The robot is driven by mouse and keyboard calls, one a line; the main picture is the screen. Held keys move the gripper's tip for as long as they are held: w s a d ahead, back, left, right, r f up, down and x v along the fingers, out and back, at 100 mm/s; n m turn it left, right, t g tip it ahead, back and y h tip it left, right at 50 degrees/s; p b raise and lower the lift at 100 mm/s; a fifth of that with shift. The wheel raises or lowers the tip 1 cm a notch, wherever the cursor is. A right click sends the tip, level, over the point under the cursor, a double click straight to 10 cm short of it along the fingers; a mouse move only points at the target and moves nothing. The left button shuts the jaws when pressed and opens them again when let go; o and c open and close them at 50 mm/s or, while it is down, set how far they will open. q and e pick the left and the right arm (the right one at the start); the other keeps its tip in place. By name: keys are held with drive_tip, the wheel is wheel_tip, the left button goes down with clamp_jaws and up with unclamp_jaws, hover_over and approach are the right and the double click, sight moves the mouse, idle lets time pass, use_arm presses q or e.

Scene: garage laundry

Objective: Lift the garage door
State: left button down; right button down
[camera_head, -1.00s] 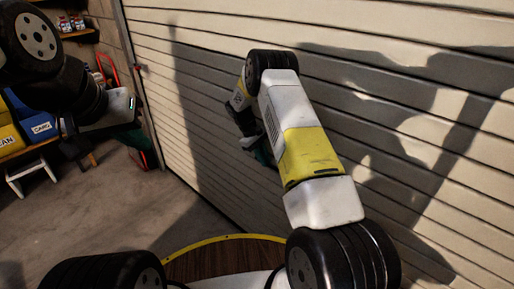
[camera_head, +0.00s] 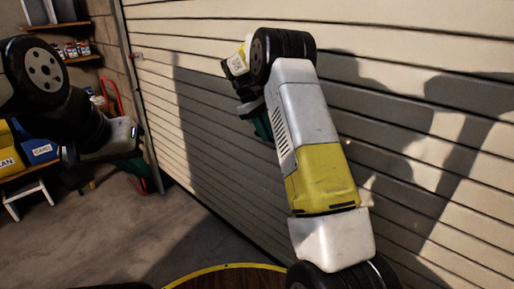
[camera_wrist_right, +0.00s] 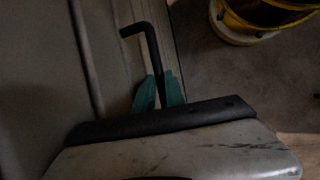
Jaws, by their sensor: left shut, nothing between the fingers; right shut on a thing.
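The garage door (camera_head: 215,120), pale with horizontal slats, fills the middle and right of the head view. Its lower edge runs along the concrete floor. My right gripper (camera_head: 258,122) is close against the door, its fingers partly hidden by my wrist. In the right wrist view, the green fingertips of my right gripper (camera_wrist_right: 160,92) are shut on a dark bent handle (camera_wrist_right: 152,45), whose hooked end sticks out beyond them. My left gripper (camera_head: 72,172) is shut and empty at the left, away from the door; its fingertips are dark and hard to make out.
A shelf with blue and yellow bins (camera_head: 40,150), a white step stool (camera_head: 28,198) and a red hand truck (camera_head: 110,92) stand at the left, beyond my left arm. The concrete floor (camera_head: 150,225) before the door is clear.

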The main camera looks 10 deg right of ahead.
drive_tip(key=shift+r, duration=2.8)
drive_tip(key=c, duration=1.4)
unclamp_jaws()
drive_tip(key=shift+f, duration=0.1)
drive_tip(key=shift+w, duration=0.1)
drive_tip(key=v, duration=0.7)
drive_tip(key=shift+a+r, duration=0.2)
drive_tip(key=shift+r, duration=0.15)
